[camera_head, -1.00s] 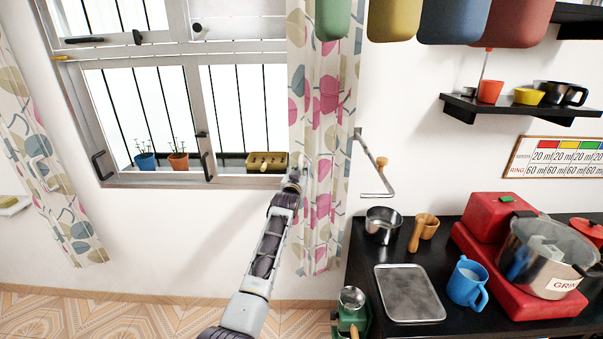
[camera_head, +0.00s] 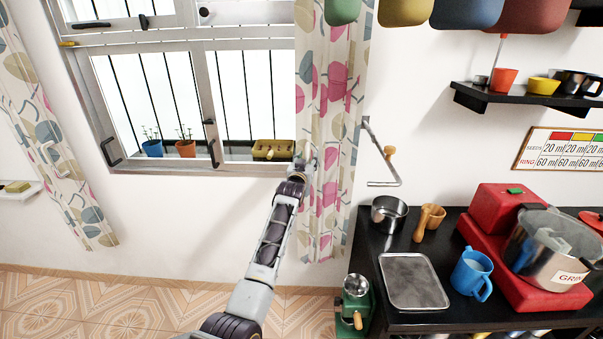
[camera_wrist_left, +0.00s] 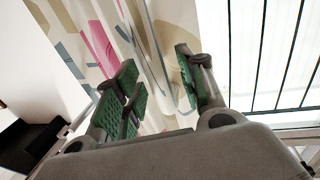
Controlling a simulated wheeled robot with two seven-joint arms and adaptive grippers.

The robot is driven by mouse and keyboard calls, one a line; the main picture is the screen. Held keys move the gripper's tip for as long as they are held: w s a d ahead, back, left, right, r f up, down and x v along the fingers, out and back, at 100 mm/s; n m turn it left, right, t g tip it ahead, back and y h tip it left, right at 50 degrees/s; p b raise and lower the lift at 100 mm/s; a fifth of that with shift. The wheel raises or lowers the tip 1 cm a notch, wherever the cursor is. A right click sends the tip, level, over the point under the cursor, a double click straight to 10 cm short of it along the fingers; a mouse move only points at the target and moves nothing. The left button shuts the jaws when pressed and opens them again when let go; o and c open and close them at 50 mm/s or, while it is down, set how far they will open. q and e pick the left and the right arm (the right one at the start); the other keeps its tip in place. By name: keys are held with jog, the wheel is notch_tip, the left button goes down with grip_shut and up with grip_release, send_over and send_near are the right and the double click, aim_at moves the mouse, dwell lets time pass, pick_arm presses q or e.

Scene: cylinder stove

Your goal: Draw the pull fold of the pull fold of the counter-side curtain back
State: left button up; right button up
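The counter-side curtain (camera_head: 330,120), white with pink, grey and tan leaf shapes, hangs at the right edge of the window. My left gripper (camera_head: 304,166) is at the curtain's left part, about level with the window sill. In the left wrist view its two green-padded fingers (camera_wrist_left: 160,85) stand apart. The pull fold (camera_wrist_left: 152,45), a pale loop-like ridge on the curtain, shows between and beyond them. I cannot tell whether the pads touch it. In the head view the gripper partly hides the fold. My right gripper is not in view.
A metal wall bracket with a wooden knob (camera_head: 388,152) is right of the curtain. The black counter (camera_head: 365,240) below it holds a pot, tray, blue mug and red machine. A yellow planter (camera_head: 272,150) sits on the sill. The other curtain (camera_head: 50,140) hangs at the left.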

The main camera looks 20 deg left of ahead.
pick_arm(q)
jog(key=s+d, duration=0.1)
jog(key=s, duration=1)
jog(key=shift+s, duration=0.2)
dwell(0.4)
jog(key=shift+r, duration=0.1)
dwell(0.4)
